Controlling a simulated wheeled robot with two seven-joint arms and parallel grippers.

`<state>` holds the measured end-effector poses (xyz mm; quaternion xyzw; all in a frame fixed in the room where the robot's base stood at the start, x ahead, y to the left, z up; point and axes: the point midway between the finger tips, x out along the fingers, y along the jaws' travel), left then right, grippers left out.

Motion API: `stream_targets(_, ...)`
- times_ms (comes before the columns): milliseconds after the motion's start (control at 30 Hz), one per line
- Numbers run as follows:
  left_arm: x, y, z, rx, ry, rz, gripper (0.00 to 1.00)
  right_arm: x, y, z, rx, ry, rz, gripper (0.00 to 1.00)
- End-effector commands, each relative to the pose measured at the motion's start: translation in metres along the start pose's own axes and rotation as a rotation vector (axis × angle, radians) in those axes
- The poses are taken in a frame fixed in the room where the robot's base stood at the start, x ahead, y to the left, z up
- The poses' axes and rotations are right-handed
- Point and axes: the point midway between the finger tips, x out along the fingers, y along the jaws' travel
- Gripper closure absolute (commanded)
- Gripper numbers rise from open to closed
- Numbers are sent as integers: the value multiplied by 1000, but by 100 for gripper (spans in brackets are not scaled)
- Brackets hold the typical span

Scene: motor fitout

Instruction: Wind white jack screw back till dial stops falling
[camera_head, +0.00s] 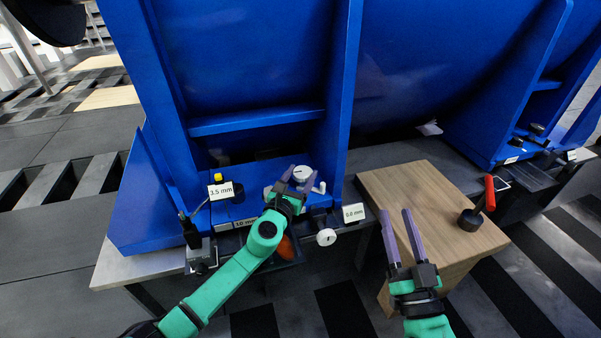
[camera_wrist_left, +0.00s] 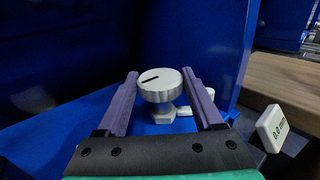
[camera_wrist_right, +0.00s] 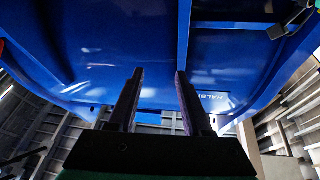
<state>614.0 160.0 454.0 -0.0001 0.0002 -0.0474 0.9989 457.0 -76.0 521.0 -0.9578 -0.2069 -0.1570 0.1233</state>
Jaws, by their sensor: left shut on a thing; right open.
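A white round knob (camera_head: 302,173) with a black line on its top sits on the blue motor foot. In the left wrist view the same knob (camera_wrist_left: 160,86) stands between the two purple fingers. My left gripper (camera_head: 295,180) is shut on it. A second white knob (camera_head: 327,237) sticks out lower, at the front edge of the foot. A card reading 0.0 mm (camera_head: 353,212) stands to its right, and a card reading 3.5 mm (camera_head: 221,191) stands left of my gripper. My right gripper (camera_head: 397,213) is open and empty, over the front of the wooden block.
The wooden block (camera_head: 410,180) stands right of the foot and carries a dark round base with a red-handled tool (camera_head: 489,193). A blue upright plate (camera_head: 343,100) rises close beside the held knob. A dark part with a yellow top (camera_head: 218,178) stands behind the 3.5 mm card.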

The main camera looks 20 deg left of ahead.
Motion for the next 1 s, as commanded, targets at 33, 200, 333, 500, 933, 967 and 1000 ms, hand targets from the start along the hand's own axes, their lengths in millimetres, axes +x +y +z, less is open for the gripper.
stream_targets(33, 0, -1, 2, -2, 1, 13, 87, -10, 0, 19, 18, -66, 9, 50)
stream_targets(200, 0, -1, 2, -2, 1, 62, 87, -52, -3, 80, 75, -271, 37, 50)
stream_targets(333, 0, -2, 2, -2, 2, 99, 87, -89, -9, 119, 116, -414, 55, 50)
stream_targets(500, 0, -3, 1, 0, 2, 147, 87, -137, -18, 157, 165, -574, 74, 50)
stream_targets(933, 1, -5, 1, -1, 1, 278, 87, -183, -30, 181, 208, -724, 87, 50)
stream_targets(967, 1, -5, 1, -1, 1, 288, 87, -182, -30, 180, 208, -724, 87, 50)
stream_targets(1000, 1, -5, 0, 0, 1, 302, 87, -182, -30, 180, 208, -726, 87, 50)
